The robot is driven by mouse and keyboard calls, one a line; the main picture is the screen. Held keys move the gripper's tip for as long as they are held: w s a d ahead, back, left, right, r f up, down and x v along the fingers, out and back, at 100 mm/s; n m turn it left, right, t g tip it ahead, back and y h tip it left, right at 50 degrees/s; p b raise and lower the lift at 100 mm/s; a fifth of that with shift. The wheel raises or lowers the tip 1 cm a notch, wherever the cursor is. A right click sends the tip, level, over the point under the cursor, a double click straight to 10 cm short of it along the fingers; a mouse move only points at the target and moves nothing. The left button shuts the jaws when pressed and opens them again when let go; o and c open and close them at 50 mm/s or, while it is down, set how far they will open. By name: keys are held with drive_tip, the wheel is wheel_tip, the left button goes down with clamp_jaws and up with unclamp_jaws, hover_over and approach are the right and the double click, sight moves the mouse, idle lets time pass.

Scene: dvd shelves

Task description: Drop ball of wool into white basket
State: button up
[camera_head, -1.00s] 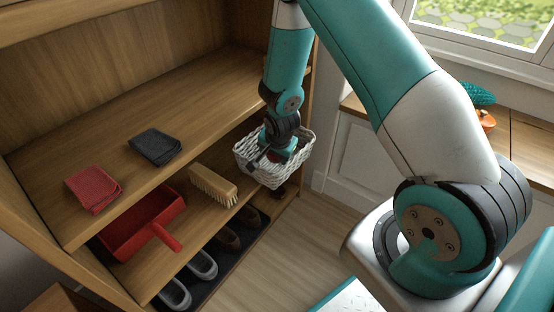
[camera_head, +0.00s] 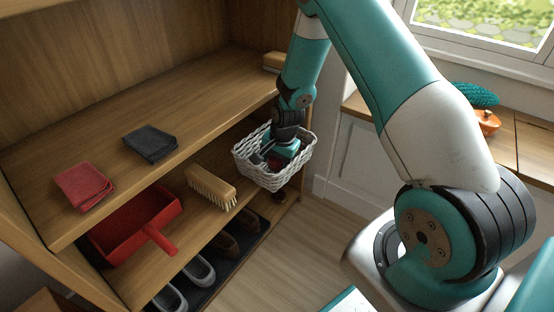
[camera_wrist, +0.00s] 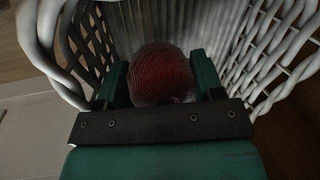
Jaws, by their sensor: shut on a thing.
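The white basket (camera_head: 249,166) is woven and stands at the right end of the middle shelf. My gripper (camera_head: 272,160) reaches down inside the basket. In the wrist view, my gripper (camera_wrist: 165,88) has its two green fingers on either side of the dark red ball of wool (camera_wrist: 162,70), shut on it. The basket's woven walls (camera_wrist: 265,50) rise on both sides of the ball. In the head view only a little red of the ball shows between my gripper and the basket. The ball's underside is hidden, so I cannot tell whether it touches the basket floor.
A brush (camera_head: 211,186) and a red dustpan (camera_head: 135,222) lie left of the basket. Red (camera_head: 83,186) and dark (camera_head: 150,143) folded cloths lie on the shelf above. Shoes (camera_head: 198,270) stand below. The upper shelf board's edge is close to my arm.

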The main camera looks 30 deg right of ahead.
drive_tip(key=shift+f, duration=0.4)
drive_tip(key=o, duration=0.6)
drive_tip(key=shift+o, duration=0.2)
drive_tip(key=r+p, duration=0.1)
drive_tip(key=r, duration=0.1)
drive_tip(key=r+p, duration=0.1)
drive_tip(key=r, duration=0.2)
drive_tip(key=s+r+p, duration=0.1)
drive_tip(key=r, duration=0.1)
drive_tip(key=shift+d+r, duration=0.25)
drive_tip(key=shift+r, duration=0.1)
drive_tip(key=shift+s+r, duration=0.1)
drive_tip(key=shift+r, duration=0.35)
drive_tip(key=shift+d, duration=0.1)
